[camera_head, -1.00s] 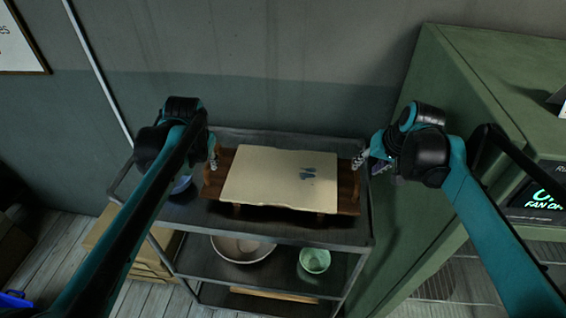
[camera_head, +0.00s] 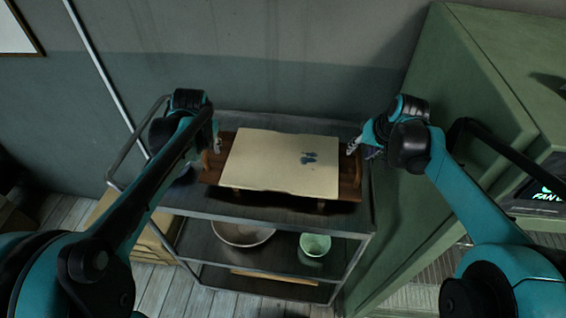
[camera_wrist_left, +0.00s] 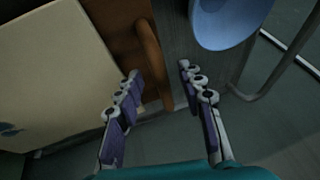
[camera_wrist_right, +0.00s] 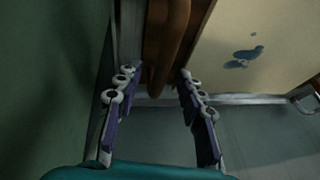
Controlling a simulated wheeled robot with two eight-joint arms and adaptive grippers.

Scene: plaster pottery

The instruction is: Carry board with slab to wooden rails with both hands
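The cream slab (camera_head: 270,160) with dark blue marks lies on a brown wooden board (camera_head: 348,185), on the top shelf of a grey metal cart. The board has a raised wooden handle at each end. My left gripper (camera_head: 216,135) is at the board's left end. In the left wrist view its fingers are apart, with the left handle (camera_wrist_left: 151,55) showing between them. My right gripper (camera_head: 353,146) is at the right end. In the right wrist view its fingers are apart, with the right handle (camera_wrist_right: 170,45) showing between them. Neither gripper clearly touches its handle. I see no wooden rails.
The cart (camera_head: 270,229) holds a large bowl (camera_head: 243,233) and a pale green bowl (camera_head: 314,244) on its lower shelf. A blue bowl (camera_wrist_left: 228,22) stands beside the board's left end. A green cabinet (camera_head: 440,120) stands close on the right. The wall is behind.

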